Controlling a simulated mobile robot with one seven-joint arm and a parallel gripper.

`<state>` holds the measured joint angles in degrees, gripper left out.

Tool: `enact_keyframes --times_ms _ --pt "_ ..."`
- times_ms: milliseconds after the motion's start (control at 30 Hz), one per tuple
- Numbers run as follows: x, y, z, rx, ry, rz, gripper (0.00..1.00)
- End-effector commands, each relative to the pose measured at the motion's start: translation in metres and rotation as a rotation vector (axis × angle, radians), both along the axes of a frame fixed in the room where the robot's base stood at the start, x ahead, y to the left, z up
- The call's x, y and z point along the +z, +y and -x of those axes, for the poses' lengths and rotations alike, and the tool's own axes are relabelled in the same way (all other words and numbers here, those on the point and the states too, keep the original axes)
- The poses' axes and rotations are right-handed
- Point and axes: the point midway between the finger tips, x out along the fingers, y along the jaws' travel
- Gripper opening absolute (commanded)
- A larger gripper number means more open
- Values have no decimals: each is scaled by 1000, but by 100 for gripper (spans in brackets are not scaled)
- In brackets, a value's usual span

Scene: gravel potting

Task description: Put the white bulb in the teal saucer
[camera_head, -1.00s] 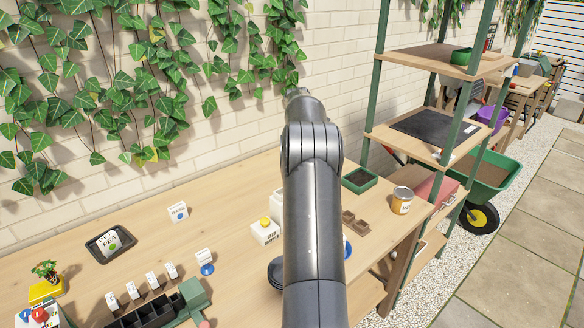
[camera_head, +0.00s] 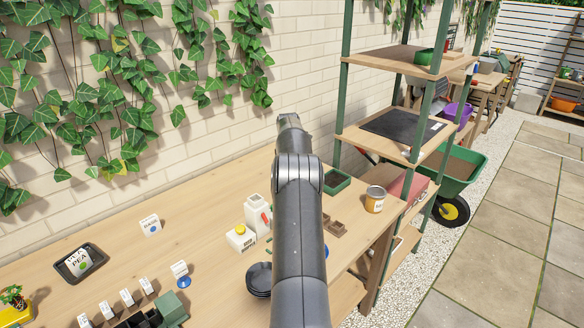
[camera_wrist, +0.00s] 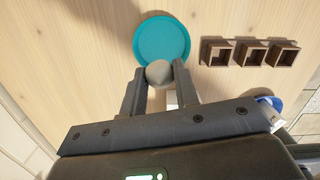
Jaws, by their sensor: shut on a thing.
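The white bulb (camera_wrist: 159,74), greyish in this light, sits between the two fingertips of my gripper (camera_wrist: 157,77) in the wrist view. My gripper is shut on it. The round teal saucer (camera_wrist: 162,36) lies on the wooden table just beyond the fingertips. The bulb overlaps the saucer's near rim in the picture; I cannot tell its height above it. In the head view my arm hides the gripper, bulb and saucer.
Three joined brown square pots (camera_wrist: 250,54) stand right of the saucer.

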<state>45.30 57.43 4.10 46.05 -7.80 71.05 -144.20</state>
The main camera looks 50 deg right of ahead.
Motion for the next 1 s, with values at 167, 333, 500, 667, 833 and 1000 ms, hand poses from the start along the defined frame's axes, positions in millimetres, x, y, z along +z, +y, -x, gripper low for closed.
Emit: enact_keyframes --times_ms 167,333,500,667,833,1000 --pt "-17 0 0 0 1 -1 6" --pt "-38 1 0 0 1 -2 6" --pt "-59 1 0 0 1 -2 6" --pt "-75 1 0 0 1 -1 6" --pt "-87 1 0 0 0 0 6" --pt "-92 1 0 0 -1 0 6"
